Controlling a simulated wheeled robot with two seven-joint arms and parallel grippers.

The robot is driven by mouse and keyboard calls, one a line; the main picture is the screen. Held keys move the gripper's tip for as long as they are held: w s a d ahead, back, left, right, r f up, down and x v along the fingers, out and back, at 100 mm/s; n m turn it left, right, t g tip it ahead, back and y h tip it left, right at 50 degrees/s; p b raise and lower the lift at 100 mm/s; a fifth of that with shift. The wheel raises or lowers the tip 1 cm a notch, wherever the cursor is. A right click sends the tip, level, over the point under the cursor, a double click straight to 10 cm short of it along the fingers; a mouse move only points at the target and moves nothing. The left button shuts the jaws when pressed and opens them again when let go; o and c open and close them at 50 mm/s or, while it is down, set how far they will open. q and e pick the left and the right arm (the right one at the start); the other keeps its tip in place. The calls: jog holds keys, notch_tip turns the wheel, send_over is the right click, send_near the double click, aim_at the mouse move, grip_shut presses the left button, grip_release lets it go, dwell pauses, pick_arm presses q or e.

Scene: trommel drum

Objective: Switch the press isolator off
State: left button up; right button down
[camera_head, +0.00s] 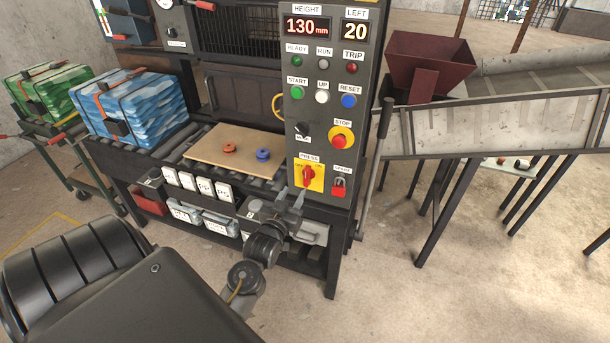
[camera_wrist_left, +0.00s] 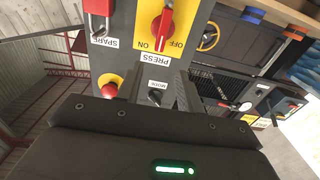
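The press isolator (camera_head: 308,177) is a red rotary handle on a yellow plate, low on the grey control panel. It also shows at the top of the left wrist view (camera_wrist_left: 163,20), with ON and OFF labels beside the handle. The handle stands roughly upright; I cannot tell for sure which label it points to. My left gripper (camera_head: 289,196) is just below and left of the isolator, apart from it, with its fingers spread and nothing between them. My right gripper is in neither view.
A red padlock (camera_head: 339,187) hangs at the SPARE label, right of the isolator. The red stop button (camera_head: 340,137) and a black mode knob (camera_head: 302,129) are above. A board (camera_head: 237,150) with two small rings lies left of the panel. A maroon hopper (camera_head: 428,62) stands right.

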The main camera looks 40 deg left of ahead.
aim_at(305, 173)
pick_arm(q)
jog(key=p+x, duration=0.1)
jog(key=x, duration=0.8)
jog(key=shift+w+a+p, duration=0.1)
jog(key=shift+w+p, duration=0.05)
jog(key=shift+p, duration=0.15)
jog(key=shift+w+a, duration=0.2)
jog(key=shift+w, duration=0.5)
grip_shut()
